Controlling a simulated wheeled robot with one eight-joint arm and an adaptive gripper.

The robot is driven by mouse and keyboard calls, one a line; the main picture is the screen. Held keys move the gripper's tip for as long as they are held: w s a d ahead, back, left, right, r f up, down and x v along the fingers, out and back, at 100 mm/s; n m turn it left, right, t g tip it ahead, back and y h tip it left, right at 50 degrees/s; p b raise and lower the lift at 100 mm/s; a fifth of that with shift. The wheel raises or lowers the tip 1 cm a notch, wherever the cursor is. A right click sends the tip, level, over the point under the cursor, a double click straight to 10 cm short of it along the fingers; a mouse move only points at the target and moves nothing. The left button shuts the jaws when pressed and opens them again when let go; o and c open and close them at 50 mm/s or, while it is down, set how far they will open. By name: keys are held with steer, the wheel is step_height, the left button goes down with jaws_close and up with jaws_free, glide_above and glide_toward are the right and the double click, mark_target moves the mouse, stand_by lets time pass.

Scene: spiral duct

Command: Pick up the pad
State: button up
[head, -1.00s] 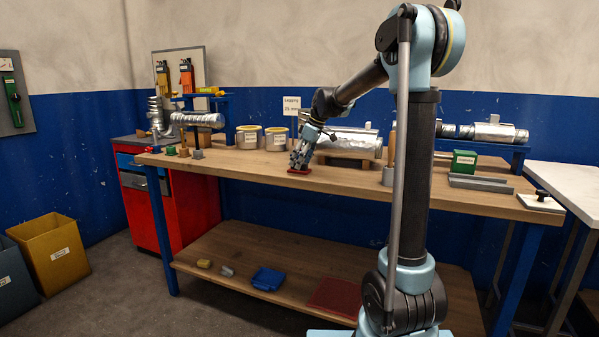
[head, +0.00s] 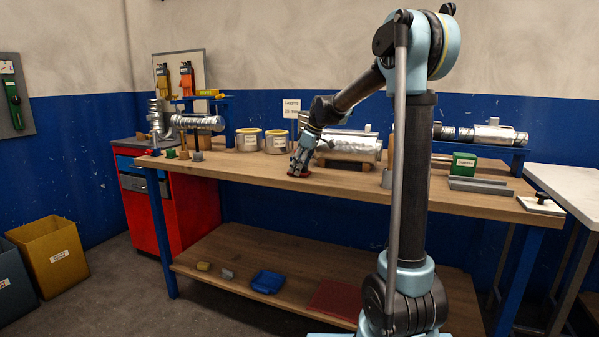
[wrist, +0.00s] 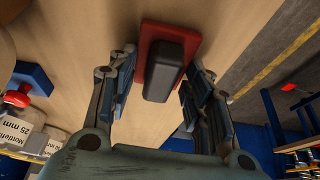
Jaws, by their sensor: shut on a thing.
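The pad is a red plate with a dark grey block grip on top. It lies at the front middle of the workbench in the head view (head: 297,175), mostly covered by my fingers. In the wrist view the red plate (wrist: 147,48) and its grip (wrist: 163,72) show near the top centre. My gripper (head: 299,168) reaches down over the pad, and its fingers stand on both sides of the grip (wrist: 160,75). It is shut on the pad. In the head view the pad appears at bench-top height; I cannot tell if it touches the wood.
Two labelled tins (head: 262,141) stand behind and left of my gripper. A silver duct (head: 340,146) on a wooden cradle lies just to the right. A green box (head: 464,162) sits further right. Bare bench top (head: 245,168) lies left of the pad.

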step_height(320, 180, up, 10)
stand_by(0.5)
